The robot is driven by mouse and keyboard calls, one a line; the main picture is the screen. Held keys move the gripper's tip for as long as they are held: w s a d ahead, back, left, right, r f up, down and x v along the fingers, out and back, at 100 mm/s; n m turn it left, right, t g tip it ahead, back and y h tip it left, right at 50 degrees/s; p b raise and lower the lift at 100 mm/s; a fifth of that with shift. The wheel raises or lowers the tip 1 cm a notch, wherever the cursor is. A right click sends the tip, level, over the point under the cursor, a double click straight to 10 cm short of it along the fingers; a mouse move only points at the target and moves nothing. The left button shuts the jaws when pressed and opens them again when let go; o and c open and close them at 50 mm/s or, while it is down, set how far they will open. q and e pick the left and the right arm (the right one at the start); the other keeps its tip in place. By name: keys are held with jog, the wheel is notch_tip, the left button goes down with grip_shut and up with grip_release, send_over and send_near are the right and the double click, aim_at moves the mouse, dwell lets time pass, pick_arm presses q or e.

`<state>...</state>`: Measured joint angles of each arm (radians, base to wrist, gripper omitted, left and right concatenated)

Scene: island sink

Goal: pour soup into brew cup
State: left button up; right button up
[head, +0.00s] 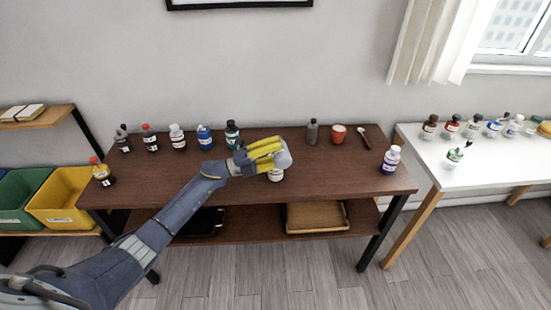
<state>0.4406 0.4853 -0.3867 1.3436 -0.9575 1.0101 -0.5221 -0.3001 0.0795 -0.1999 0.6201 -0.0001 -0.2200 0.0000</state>
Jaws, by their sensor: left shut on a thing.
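My left gripper (275,156), with yellow fingers, is over the middle of the brown table. It is shut on a whitish container with a dark label (276,175), whose upper part is mostly hidden by the hand. I cannot tell whether the container touches the table. A red-orange cup (338,134) stands upright at the back of the table, to the right of the gripper and apart from it. No soup can be made out. My right gripper is not in view.
Several bottles stand along the back left, including a blue one (205,138) and a dark green one (232,134). A grey bottle (312,132) stands beside the cup. A purple-white bottle (390,160) is at the right edge. The table front between is clear.

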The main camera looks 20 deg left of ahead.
pick_arm(q)
jog(key=shift+f+n+t, duration=0.15)
jog(key=shift+n+t, duration=0.25)
jog(key=shift+n, duration=0.1)
dwell(0.6)
jog(key=shift+w+a+r+n+t+y, duration=0.1)
jog(key=shift+r+n+t+y, duration=0.1)
jog(key=shift+n, duration=0.35)
jog(key=shift+w+r+n+t+y, duration=0.1)
jog(key=shift+r+n+y, duration=0.1)
jog(key=shift+n, duration=0.35)
dwell(0.7)
jog(key=shift+w+f+n, duration=0.1)
jog(key=shift+f+n, duration=0.05)
jog(key=shift+n, duration=0.25)
